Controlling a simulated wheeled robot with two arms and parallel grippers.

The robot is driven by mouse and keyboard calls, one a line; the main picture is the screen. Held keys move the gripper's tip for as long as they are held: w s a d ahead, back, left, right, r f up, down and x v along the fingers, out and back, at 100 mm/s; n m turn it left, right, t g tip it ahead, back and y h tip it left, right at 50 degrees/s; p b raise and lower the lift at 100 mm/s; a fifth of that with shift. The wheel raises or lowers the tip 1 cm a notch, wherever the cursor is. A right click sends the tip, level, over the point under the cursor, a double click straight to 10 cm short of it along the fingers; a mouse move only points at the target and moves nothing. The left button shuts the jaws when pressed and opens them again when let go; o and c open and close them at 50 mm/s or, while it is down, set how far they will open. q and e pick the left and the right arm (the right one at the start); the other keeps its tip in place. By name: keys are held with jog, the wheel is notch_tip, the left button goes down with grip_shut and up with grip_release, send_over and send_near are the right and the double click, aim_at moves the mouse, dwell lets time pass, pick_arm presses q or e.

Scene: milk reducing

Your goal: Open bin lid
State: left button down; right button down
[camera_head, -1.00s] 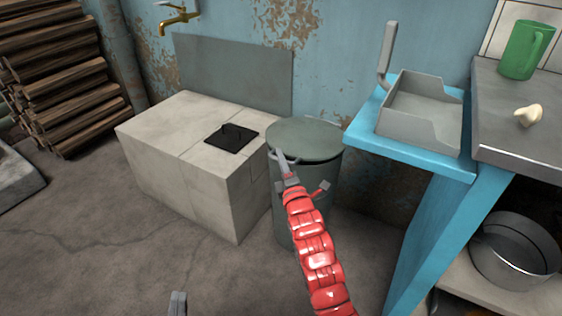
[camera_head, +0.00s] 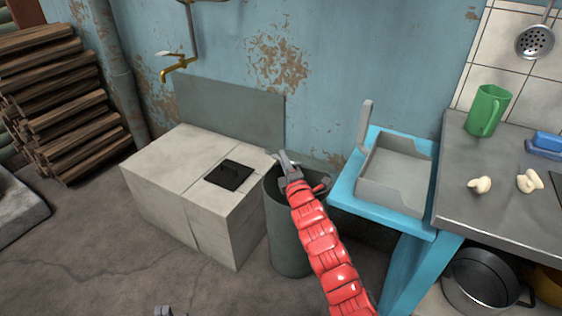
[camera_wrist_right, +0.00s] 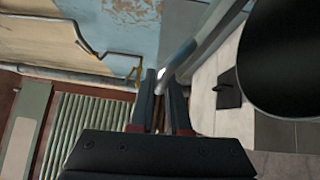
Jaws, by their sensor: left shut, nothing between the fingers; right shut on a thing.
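The grey-green bin (camera_head: 290,235) stands between the pale stone block and the blue stand. Its lid (camera_head: 322,166) is raised and shows as a narrow shape behind my red right arm, mostly hidden. In the right wrist view the lid (camera_wrist_right: 212,42) is seen nearly edge-on, beside the dark round bin (camera_wrist_right: 290,60). My right gripper (camera_head: 283,160) is above the bin, shut on the lid's edge or handle; which one I cannot tell. It also shows in the right wrist view (camera_wrist_right: 160,80). My left gripper (camera_head: 165,311) is shut and empty at the bottom edge, only its tips showing.
The stone block (camera_head: 170,165) with a black plate (camera_head: 229,175) is left of the bin. The blue stand (camera_head: 345,190) with a grey tray (camera_head: 400,195) is close on the right. The counter (camera_head: 455,205) holds a green mug (camera_head: 487,110). Open floor lies in front.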

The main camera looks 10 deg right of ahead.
jog(key=shift+w+d+r, duration=0.15)
jog(key=shift+r, duration=0.1)
jog(key=c, duration=0.9)
grip_release()
jog(key=s+d+p, duration=0.2)
jog(key=s+p, duration=0.1)
jog(key=s, duration=1.4)
jog(key=shift+d+f, duration=0.35)
jog(key=shift+f, duration=0.1)
jog(key=shift+s, duration=0.1)
